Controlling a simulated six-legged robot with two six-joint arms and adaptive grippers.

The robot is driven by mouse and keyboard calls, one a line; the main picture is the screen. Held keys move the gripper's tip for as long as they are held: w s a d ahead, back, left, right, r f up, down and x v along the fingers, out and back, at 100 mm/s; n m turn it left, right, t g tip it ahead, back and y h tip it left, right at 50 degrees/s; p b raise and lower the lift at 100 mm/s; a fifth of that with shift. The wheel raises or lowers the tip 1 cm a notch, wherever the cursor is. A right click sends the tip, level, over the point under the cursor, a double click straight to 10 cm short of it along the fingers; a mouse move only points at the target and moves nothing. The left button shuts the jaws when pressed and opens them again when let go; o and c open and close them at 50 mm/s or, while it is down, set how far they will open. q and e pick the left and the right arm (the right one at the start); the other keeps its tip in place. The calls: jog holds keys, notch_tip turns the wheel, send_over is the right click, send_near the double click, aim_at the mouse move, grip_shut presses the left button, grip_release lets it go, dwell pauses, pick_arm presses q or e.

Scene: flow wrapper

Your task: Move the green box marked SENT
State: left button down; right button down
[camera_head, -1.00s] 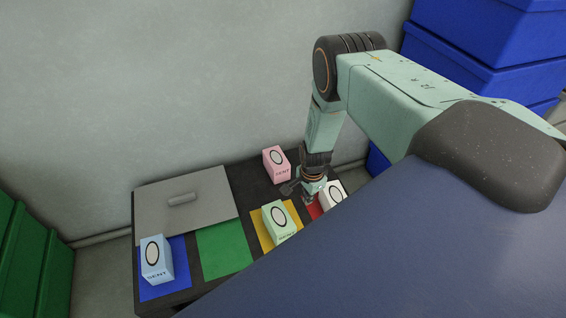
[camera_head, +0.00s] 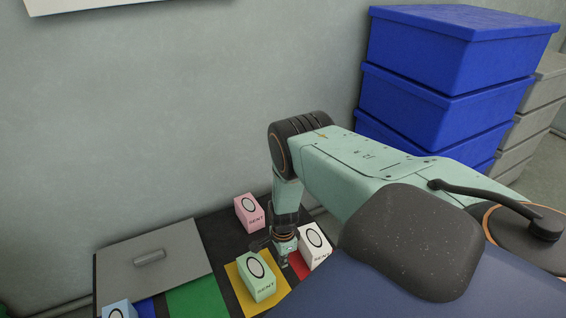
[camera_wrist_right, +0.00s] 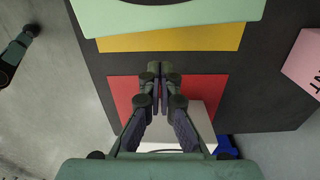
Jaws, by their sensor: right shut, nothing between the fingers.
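The green box (camera_head: 257,275) marked SENT stands upright on the yellow mat (camera_head: 236,281) in the head view. Part of it shows at the top edge of the right wrist view (camera_wrist_right: 165,14), beyond the yellow mat (camera_wrist_right: 175,38). My right gripper (camera_head: 283,260) points down between the green box and the white box (camera_head: 316,247). In the right wrist view its fingertips (camera_wrist_right: 159,70) are together and empty, over the red mat (camera_wrist_right: 122,88). They look apart from the green box.
A pink box (camera_head: 249,211) stands on the dark table behind the green box. A blue box (camera_head: 118,309) is cut off at the bottom left. The green mat (camera_head: 195,298) looks bare. A grey plate with a handle (camera_head: 150,256) lies left. Blue bins (camera_head: 430,90) are stacked right.

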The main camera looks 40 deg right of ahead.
aim_at(256, 276)
notch_tip(256, 276, down, 3)
jog(key=shift+f+b, duration=0.15)
jog(key=shift+b, duration=0.55)
jog(key=shift+w+a+r, duration=0.2)
jog(key=shift+w+a, duration=0.05)
jog(key=shift+a, duration=0.4)
jog(key=shift+w+a+r, duration=0.15)
jog(key=shift+w+a, duration=0.1)
jog(key=shift+a, duration=0.35)
jog(key=shift+w+a+r, duration=0.1)
jog(key=shift+w+a, duration=0.05)
jog(key=shift+a, duration=0.4)
jog(key=shift+a, duration=0.1)
